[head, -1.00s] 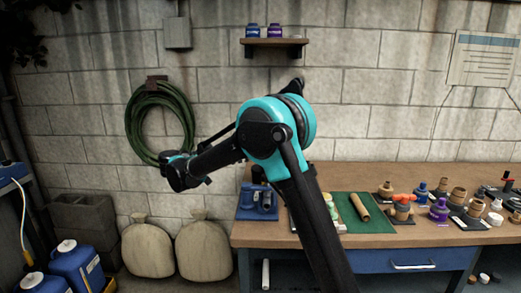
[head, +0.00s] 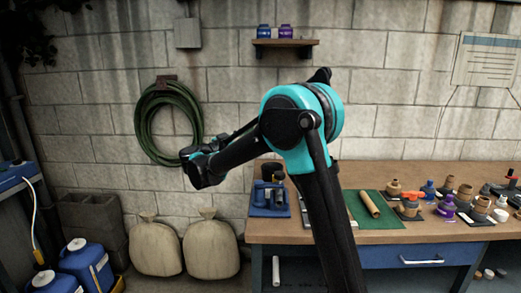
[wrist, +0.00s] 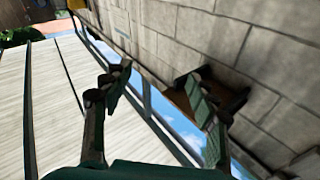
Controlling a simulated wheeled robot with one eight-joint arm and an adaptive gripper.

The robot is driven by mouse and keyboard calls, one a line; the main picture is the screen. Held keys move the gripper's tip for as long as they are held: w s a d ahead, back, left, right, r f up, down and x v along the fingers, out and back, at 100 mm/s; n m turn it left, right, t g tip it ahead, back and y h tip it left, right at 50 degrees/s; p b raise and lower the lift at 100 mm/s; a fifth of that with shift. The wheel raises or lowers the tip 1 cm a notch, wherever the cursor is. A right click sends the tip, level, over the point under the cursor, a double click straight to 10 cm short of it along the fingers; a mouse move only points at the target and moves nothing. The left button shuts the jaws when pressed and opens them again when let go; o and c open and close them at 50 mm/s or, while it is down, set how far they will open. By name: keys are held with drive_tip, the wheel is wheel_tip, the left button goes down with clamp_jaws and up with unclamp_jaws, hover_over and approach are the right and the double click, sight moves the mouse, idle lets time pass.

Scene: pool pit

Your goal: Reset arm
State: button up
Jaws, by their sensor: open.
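My arm is raised in front of the block wall, bent at a teal joint. Its upper link reaches down and to the left. My gripper (head: 200,168) hangs in the air at that link's end, in front of the wall and right of the green hose. In the wrist view my gripper (wrist: 158,78) has its two dark green fingers spread wide apart. Nothing is between them, so it is open and empty. The head view shows the fingers too small and dark to make out.
A workbench (head: 262,226) with a blue drawer (head: 415,258) stands at right, bearing a green mat (head: 388,222) and several fittings. A small shelf (head: 285,43) is on the wall. Two sacks (head: 211,247) and blue jugs (head: 88,262) stand at left. A green hose (head: 141,130) hangs on the wall.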

drive_tip(key=w+d+r+n+t+y, duration=0.35)
drive_tip(key=r+n+t+y, duration=0.35)
drive_tip(key=n+t+y, duration=0.4)
drive_tip(key=s+d+f+n+g+y, duration=0.1)
drive_tip(key=s+d+f+g, duration=0.3)
drive_tip(key=s+f, duration=0.4)
drive_tip(key=s+d+f+n+g+y, duration=0.1)
drive_tip(key=s+d+f+g+y, duration=0.3)
drive_tip(key=f, duration=1)
drive_tip(key=s+d+f+n+g+y, duration=0.2)
drive_tip(key=s+f+g, duration=0.4)
drive_tip(key=s+f, duration=0.6)
drive_tip(key=shift+s+d+g+y, duration=0.15)
drive_tip(key=shift+d+g+y, duration=0.2)
drive_tip(key=shift+d, duration=0.55)
drive_tip(key=s+d+f+m+g+h, duration=0.1)
drive_tip(key=s+d+f+g, duration=0.1)
drive_tip(key=s, duration=0.4)
drive_tip(key=s+d+f+m+g+h, duration=0.1)
drive_tip(key=s+d+f+g, duration=0.1)
drive_tip(key=s+d+f, duration=0.2)
drive_tip(key=shift+s+d+f, duration=0.2)
drive_tip(key=shift+s+f, duration=0.3)
drive_tip(key=shift+s, duration=0.45)
drive_tip(key=shift+h, duration=0.25)
